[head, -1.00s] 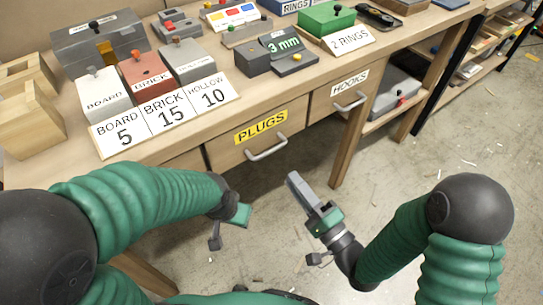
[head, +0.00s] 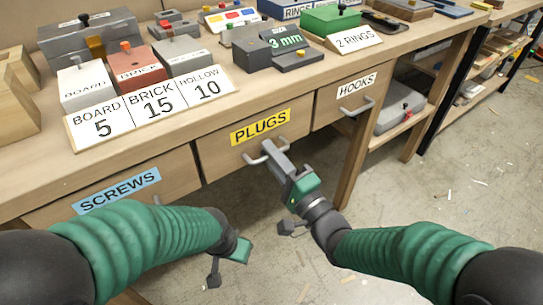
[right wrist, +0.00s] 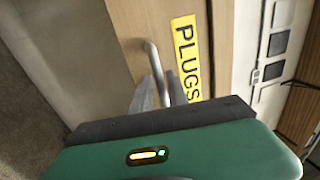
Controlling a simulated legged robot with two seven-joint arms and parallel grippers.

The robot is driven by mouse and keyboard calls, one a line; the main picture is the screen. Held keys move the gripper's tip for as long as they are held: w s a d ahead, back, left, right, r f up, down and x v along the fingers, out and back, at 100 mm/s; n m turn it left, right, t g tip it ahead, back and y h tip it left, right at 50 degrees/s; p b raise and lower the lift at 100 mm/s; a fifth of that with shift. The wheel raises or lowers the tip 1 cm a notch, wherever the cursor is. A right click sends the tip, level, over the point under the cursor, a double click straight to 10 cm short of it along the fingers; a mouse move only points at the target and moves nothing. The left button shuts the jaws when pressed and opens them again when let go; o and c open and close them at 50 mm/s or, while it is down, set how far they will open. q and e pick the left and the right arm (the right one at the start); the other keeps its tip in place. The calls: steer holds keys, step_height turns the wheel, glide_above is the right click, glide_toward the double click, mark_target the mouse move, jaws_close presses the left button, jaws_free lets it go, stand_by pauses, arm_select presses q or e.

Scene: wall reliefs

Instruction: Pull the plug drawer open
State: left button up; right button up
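The plug drawer (head: 215,158) has a wooden front with a yellow PLUGS label (head: 260,126) and sits closed under the bench top. Its pale metal bar handle (head: 252,159) also shows in the right wrist view (right wrist: 151,52). My right gripper (head: 272,148) is at the right part of this handle. In the right wrist view its grey fingers (right wrist: 160,92) lie on both sides of the bar; whether they press on it is not clear. My left gripper (head: 240,250) hangs low in front of the bench, away from the drawer.
A HOOKS drawer (head: 325,105) is to the right, a SCREWS drawer (head: 175,180) to the left. The bench top (head: 215,120) carries number cards (head: 150,108), blocks and a green box (head: 328,20). A bench leg (head: 356,165) stands right of my right gripper. The floor in front is open.

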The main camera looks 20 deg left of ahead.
jaws_close()
steer(key=shift+f, duration=0.25)
stand_by(1.0)
